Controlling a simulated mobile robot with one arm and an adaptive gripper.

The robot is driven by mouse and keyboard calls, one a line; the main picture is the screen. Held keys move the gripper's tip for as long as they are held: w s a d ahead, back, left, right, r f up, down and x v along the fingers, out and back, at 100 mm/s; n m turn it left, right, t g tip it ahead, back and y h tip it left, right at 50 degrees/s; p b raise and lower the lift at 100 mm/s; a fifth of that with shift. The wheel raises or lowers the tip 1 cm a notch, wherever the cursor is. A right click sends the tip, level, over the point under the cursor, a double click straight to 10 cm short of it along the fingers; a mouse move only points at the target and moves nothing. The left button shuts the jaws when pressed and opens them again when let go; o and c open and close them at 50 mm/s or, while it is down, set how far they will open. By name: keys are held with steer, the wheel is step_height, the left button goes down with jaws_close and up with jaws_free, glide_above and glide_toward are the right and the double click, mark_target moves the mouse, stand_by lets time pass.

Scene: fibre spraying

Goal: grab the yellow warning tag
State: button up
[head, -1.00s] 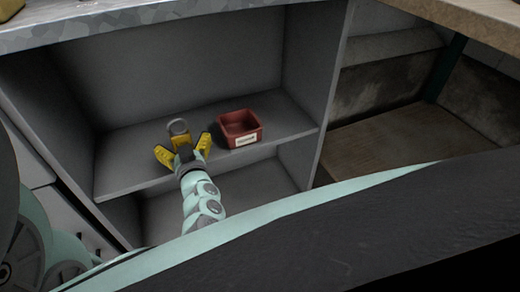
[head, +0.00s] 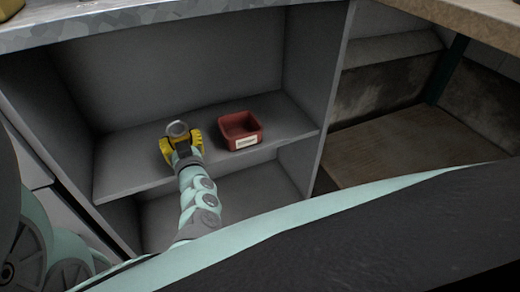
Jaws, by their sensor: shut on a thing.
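The yellow warning tag (head: 180,138) is on the grey cabinet shelf, with a grey round part at its top. Most of its lower part is hidden by my gripper. My gripper (head: 181,145) has yellow fingers, which are shut on the tag from its left and right sides. I cannot tell whether the tag still touches the shelf.
A red open box (head: 241,131) with a white label stands on the shelf (head: 125,172) just right of my gripper. The cabinet's side wall (head: 325,100) is further right. The shelf is clear to the left of the tag.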

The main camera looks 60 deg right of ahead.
steer(key=shift+c, duration=1.4)
